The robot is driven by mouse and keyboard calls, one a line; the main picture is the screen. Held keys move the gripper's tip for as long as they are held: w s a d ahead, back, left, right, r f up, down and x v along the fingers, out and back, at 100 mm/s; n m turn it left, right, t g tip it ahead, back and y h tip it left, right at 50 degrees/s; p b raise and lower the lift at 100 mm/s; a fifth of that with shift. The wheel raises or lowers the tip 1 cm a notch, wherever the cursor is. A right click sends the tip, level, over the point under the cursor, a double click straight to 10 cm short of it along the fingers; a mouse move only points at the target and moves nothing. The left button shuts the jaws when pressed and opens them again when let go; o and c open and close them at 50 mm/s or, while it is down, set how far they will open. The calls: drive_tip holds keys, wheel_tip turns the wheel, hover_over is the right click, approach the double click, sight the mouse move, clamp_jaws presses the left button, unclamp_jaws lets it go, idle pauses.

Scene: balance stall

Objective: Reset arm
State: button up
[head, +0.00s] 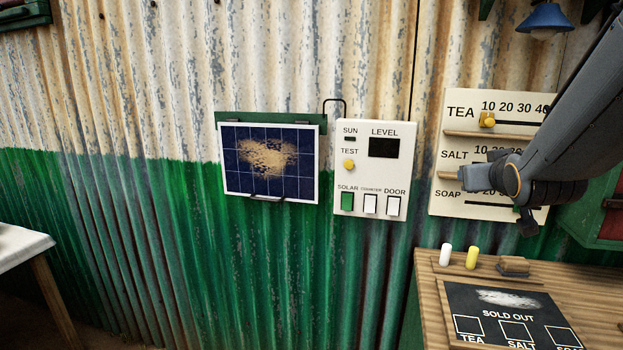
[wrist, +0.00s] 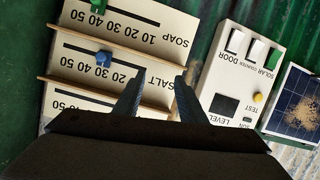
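My arm reaches in from the upper right of the head view. My gripper (head: 466,178) is in front of the white price board (head: 456,98), over its SALT and SOAP rows. In the wrist view, which is upside down, my gripper (wrist: 160,78) has its two fingers apart with nothing between them. The board's yellow TEA slider (head: 487,119) shows in the head view. The blue SALT slider (wrist: 103,58) and green SOAP slider (wrist: 97,4) show in the wrist view. My arm hides part of the board in the head view.
A control box (head: 371,175) and dusty solar panel (head: 236,185) are on the corrugated wall. A wooden counter (head: 432,290) holds white chalk (head: 446,254), yellow chalk (head: 472,257), an eraser (head: 513,265) and a SOLD OUT chalkboard (head: 500,327). A blue lamp (head: 544,17) hangs above.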

drive_tip(key=s+a+f+g+y, duration=0.1)
drive_tip(key=s+a+f+g, duration=0.2)
drive_tip(key=a+f, duration=0.35)
drive_tip(key=s+a+f+g+y, duration=0.1)
drive_tip(key=s+a+f+g, duration=0.2)
drive_tip(key=f, duration=0.6)
drive_tip(key=s+a+f+g+y, duration=0.1)
drive_tip(key=s+a+f+g, duration=0.2)
drive_tip(key=s, duration=0.4)
drive_tip(key=s+a+f+n+g+y, duration=0.1)
drive_tip(key=s+a+f+g, duration=0.3)
drive_tip(key=s+a+f, duration=0.2)
drive_tip(key=shift+s+a, duration=0.25)
drive_tip(key=shift+s, duration=0.8)
drive_tip(key=shift+d, duration=0.15)
